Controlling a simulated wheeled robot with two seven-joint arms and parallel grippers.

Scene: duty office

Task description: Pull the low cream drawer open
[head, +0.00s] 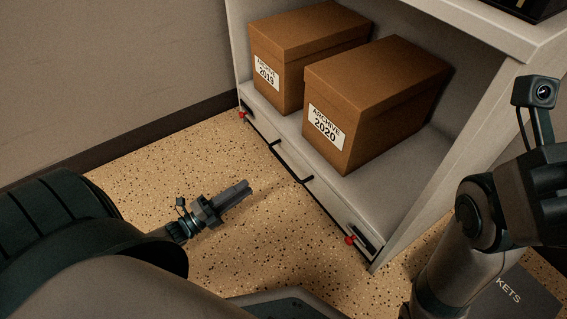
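The low cream drawer (328,207) is a long narrow front along the foot of the cream shelf unit. It looks shut, nearly flush with the unit. A thin dark bar (292,165) runs along its middle, and a small red piece shows near each end. My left gripper (243,188) is above the speckled floor, left of the drawer front, apart from it and pointing towards it. Its two fingers lie close together and look shut, with nothing between them. My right arm stands at the right edge; its fingers are out of the frame.
Two brown archive boxes, 2019 (300,45) and 2020 (375,90), stand on the shelf above the drawer. The unit's side panel (470,140) rises on the right. A wall (100,70) is on the left. The floor (270,225) before the drawer is clear.

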